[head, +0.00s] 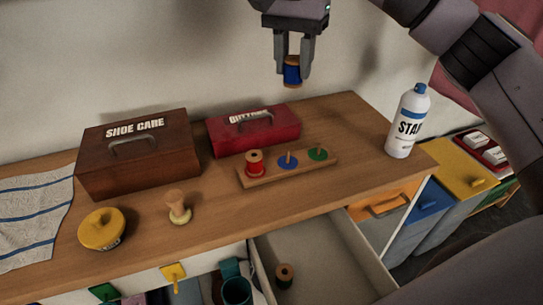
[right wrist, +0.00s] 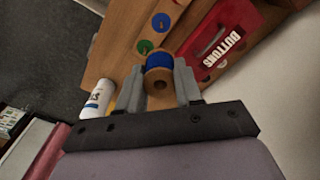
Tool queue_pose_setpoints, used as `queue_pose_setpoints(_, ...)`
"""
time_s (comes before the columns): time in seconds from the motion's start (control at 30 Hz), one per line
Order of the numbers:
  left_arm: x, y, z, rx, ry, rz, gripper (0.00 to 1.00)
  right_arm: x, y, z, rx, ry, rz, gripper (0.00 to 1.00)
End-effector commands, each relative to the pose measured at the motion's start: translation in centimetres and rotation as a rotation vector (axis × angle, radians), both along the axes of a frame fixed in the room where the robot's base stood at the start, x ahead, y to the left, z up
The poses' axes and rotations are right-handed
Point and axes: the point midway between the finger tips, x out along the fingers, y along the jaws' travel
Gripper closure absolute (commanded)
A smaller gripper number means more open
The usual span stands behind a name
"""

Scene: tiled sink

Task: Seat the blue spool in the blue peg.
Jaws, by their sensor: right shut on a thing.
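The blue spool (head: 292,72) has wooden ends and hangs high above the counter. My right gripper (head: 292,68) is shut on it. In the right wrist view the spool (right wrist: 159,68) sits between the two fingers of my right gripper (right wrist: 160,85). The wooden peg board (head: 245,181) is on the counter below, in front of the red box. Its blue peg (head: 288,161) is the middle one and is bare. A red spool (head: 254,163) sits on the left peg. The green peg (head: 317,153) is bare. My left gripper is not in view.
A red BUTTONS box (head: 253,132) and a brown SHOE CARE box (head: 137,160) stand behind. A STARCH-like spray can (head: 407,122) stands right. A wooden knobbed item (head: 178,208) and yellow round tin (head: 101,230) are left. An open drawer (head: 330,262) holds a dark spool (head: 284,275).

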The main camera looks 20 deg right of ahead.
Motion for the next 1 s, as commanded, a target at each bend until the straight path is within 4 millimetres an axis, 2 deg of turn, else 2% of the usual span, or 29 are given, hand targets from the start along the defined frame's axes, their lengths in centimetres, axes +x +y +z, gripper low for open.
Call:
queue_pose_setpoints(0.07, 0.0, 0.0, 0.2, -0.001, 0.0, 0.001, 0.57, 0.1, -0.4, 0.4, 0.001, 0.0, 0.002, 0.94)
queue_pose_setpoints(0.17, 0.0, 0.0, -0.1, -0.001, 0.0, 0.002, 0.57, 0.2, -0.5, -0.3, 0.001, 0.001, 0.006, 0.94)
queue_pose_setpoints(0.57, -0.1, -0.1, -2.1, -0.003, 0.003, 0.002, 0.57, 0.1, -0.5, -9.0, 0.004, 0.004, 0.007, 0.94)
queue_pose_setpoints(0.7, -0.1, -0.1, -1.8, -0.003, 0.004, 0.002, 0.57, 0.1, -0.5, -12.2, 0.001, 0.004, 0.006, 0.94)
queue_pose_setpoints(0.83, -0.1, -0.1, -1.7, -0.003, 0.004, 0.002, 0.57, 0.1, -0.5, -14.3, 0.001, 0.001, 0.006, 0.94)
queue_pose_setpoints(1.0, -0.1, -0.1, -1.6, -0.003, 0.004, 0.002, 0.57, 0.1, -0.5, -15.5, 0.001, 0.0, 0.006, 0.94)
